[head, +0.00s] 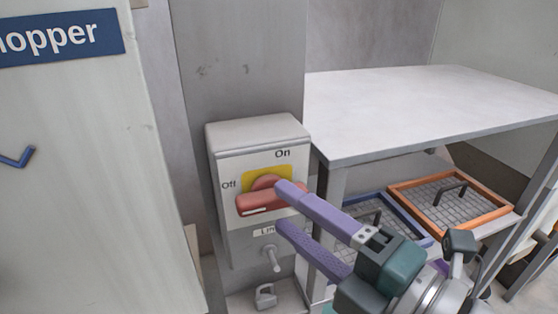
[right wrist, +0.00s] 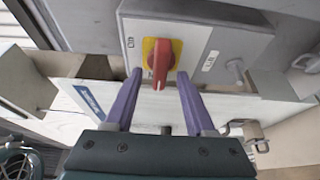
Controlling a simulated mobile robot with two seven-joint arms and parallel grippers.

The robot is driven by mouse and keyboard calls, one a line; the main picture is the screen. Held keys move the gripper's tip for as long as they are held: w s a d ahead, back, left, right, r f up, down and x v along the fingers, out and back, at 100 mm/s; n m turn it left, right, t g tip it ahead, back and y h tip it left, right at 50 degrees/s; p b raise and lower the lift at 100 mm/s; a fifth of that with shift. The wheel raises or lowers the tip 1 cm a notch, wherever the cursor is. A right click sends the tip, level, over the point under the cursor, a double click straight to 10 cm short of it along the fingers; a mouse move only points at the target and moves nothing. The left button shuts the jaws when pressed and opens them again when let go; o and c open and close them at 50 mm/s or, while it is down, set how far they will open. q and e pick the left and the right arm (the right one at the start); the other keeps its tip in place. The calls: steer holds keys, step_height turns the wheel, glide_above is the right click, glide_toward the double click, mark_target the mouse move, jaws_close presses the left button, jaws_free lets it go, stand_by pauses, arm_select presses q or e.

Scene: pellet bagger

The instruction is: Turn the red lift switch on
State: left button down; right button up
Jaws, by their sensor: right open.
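The red lift switch (head: 262,203) is a rotary handle on a yellow plate (head: 252,185), on the front of a grey box (head: 222,143). The handle lies roughly level, its white-marked end toward the "Off" label at left; "On" is at the upper right. My right gripper (head: 279,205) is open, one purple finger near the handle's top right, the other lower right. In the right wrist view the red handle (right wrist: 160,64) shows between the fingertips (right wrist: 159,74), with gaps on both sides. The upper finger overlaps the handle's right part in the head view. My left gripper is out of view.
Below the switch is a small metal lever (head: 271,258) and a padlock-like piece (head: 265,296). A white table (head: 420,105) stands at right, over orange-framed (head: 415,189) and blue-framed trays. A pale hopper panel (head: 85,180) stands at left.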

steer(key=shift+x, duration=1.15)
jaws_close()
